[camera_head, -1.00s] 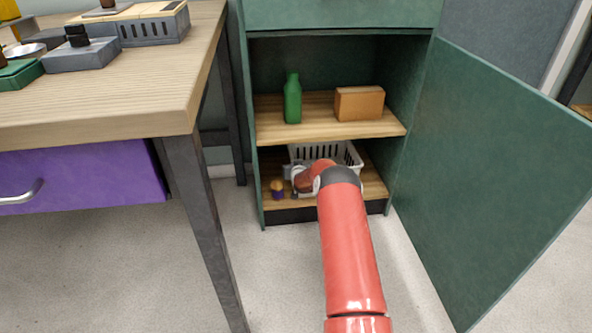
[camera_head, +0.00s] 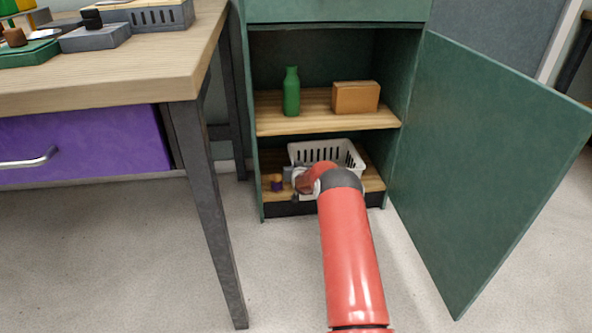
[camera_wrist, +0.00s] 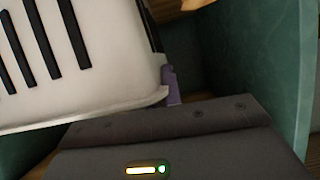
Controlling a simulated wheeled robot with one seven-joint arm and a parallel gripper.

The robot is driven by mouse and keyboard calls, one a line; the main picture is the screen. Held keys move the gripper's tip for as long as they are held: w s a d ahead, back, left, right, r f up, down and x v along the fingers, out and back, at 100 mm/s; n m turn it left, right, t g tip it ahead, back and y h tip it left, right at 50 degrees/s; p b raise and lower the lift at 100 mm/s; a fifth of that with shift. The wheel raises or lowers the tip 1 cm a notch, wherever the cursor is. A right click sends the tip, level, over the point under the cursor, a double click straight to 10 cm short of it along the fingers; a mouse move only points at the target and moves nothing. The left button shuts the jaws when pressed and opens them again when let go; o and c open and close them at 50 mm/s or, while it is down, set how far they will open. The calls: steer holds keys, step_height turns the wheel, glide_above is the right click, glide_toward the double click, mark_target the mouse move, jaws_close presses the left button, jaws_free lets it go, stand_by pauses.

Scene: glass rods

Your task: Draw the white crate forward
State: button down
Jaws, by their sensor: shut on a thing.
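The white crate (camera_head: 325,152) with slotted walls sits on the bottom shelf of the open green cabinet. My gripper (camera_head: 292,176) is at its front left, partly hidden behind my wrist in the head view. In the wrist view the crate wall (camera_wrist: 95,70) with dark slots fills the upper left, and its lower rim lies against the dark gripper body. The gripper is shut on the crate, but the fingertips' hold is mostly hidden. A small purple piece (camera_wrist: 172,85) shows beside the crate corner; I cannot tell what it is.
A small purple and orange object (camera_head: 277,182) stands left of my gripper on the bottom shelf. A green bottle (camera_head: 291,92) and brown box (camera_head: 356,97) stand on the shelf above. The cabinet door (camera_head: 485,170) is open to the right. A table leg (camera_head: 205,210) stands left.

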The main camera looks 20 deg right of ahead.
steer(key=c, duration=1.5)
jaws_free()
steer(key=shift+p+v, duration=0.5)
steer(key=shift+v, duration=3.4)
